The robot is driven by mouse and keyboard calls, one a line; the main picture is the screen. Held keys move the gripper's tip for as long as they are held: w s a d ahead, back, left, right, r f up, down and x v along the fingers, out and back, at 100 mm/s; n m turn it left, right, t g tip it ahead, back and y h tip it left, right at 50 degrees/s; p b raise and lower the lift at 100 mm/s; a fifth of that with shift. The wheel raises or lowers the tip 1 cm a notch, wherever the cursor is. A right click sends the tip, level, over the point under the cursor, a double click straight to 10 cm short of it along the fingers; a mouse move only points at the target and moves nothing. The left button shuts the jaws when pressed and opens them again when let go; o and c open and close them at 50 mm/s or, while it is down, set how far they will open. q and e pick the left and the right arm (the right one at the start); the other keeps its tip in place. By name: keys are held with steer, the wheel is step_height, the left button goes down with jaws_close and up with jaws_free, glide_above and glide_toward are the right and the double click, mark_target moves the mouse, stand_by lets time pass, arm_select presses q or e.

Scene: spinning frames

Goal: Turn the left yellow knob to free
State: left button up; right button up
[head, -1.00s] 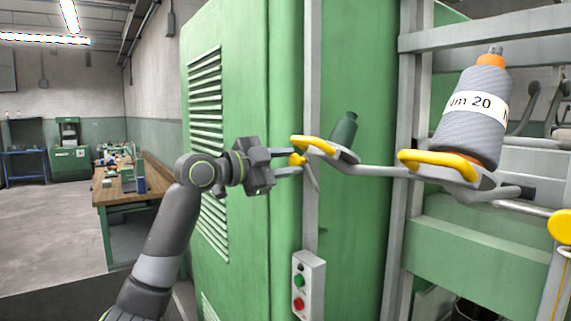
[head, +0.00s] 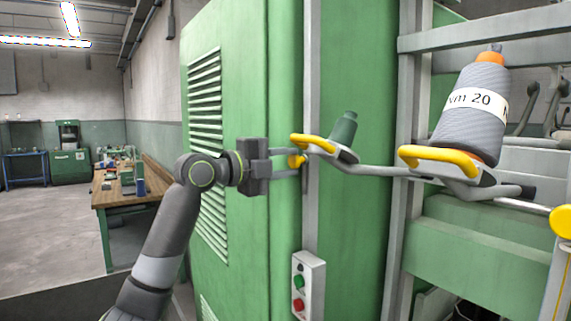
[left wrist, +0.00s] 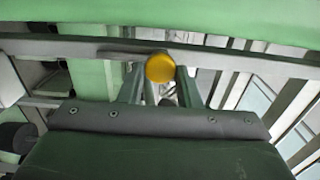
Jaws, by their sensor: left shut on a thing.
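The left yellow knob (head: 296,162) sits just below the left holder's yellow handle, beside the green cabinet's grey edge strip. It also shows as a round yellow disc in the left wrist view (left wrist: 160,68), between the fingers. My left gripper (head: 297,163) comes in from the left and is shut on the knob, one finger above and one below. The fingers partly hide it. A short dark grey piece (head: 304,182) hangs nearly straight down behind the knob. My right gripper is in neither view.
A yellow-handled holder (head: 318,144) with a dark green cone (head: 344,131) is just right of the knob. A large grey yarn bobbin (head: 470,115) stands farther right, and another yellow knob (head: 562,226) is at the right edge. A button box (head: 309,286) is below.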

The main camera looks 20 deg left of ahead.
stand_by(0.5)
arm_select(q)
steer(key=o, duration=0.7)
steer(key=shift+c, duration=0.2)
steer(key=shift+s, duration=0.1)
steer(key=shift+s+a+f, duration=0.1)
steer(key=shift+s+a, duration=0.15)
steer(key=shift+a, duration=0.05)
steer(key=b+v, duration=0.6)
steer(key=v, duration=1)
steer(key=shift+s+a, duration=0.15)
steer(key=shift+s, duration=0.1)
steer(key=shift+w, duration=0.1)
